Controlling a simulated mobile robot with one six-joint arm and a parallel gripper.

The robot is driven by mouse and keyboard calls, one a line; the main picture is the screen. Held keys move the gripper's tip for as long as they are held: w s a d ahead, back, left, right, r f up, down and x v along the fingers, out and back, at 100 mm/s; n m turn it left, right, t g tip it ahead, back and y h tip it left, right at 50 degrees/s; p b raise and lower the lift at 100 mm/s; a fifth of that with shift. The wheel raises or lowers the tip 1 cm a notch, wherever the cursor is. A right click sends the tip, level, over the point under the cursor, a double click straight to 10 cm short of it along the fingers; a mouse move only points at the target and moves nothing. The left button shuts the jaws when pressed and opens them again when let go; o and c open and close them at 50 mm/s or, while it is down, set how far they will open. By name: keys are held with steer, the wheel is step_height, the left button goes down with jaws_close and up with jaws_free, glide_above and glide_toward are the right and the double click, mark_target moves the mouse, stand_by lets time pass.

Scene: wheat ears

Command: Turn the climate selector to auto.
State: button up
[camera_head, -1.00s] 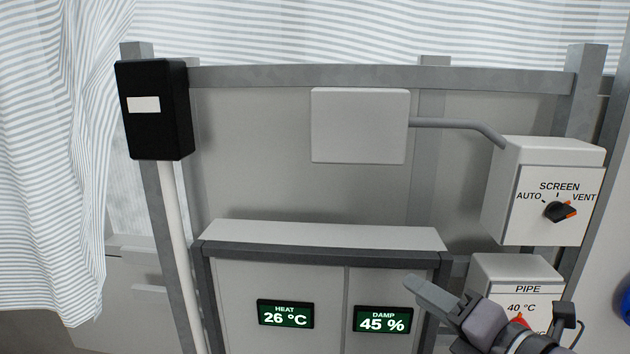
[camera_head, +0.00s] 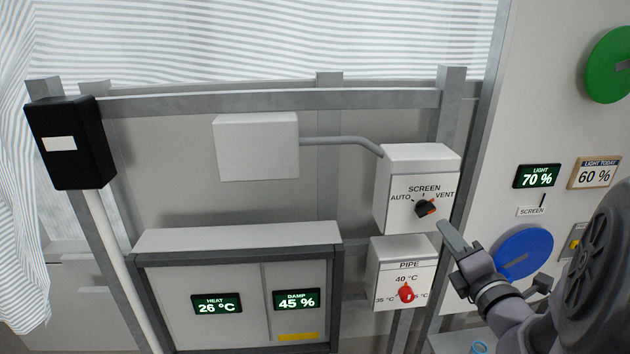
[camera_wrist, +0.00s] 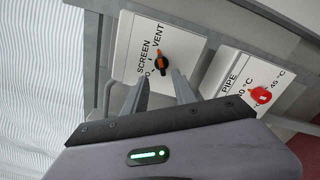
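The climate selector is a white box (camera_head: 395,212) marked AUTO, SCREEN and VENT, with a black knob (camera_head: 426,208) whose orange end points right, towards VENT. In the wrist view the knob (camera_wrist: 162,65) lies just beyond my fingertips, with its orange end towards the VENT lettering. My gripper (camera_head: 450,236) is just below and right of the knob in the head view. In the wrist view my gripper (camera_wrist: 159,77) has its two fingers spread with nothing between them, the knob lined up roughly with the gap. I see no contact with the knob.
Just below is the PIPE box (camera_head: 385,258) with a red knob (camera_head: 405,293), also close in the wrist view (camera_wrist: 261,95). A grey conduit (camera_head: 345,141) enters the selector box from the left. A right-hand panel carries a blue disc (camera_head: 524,252) and a green disc (camera_head: 607,66).

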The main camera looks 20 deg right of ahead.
mark_target(428, 214)
steer(key=x, duration=0.9)
steer(key=shift+w+a+f, duration=0.1)
steer(key=shift+w+f, duration=0.15)
steer(key=shift+w, duration=0.15)
jaws_close()
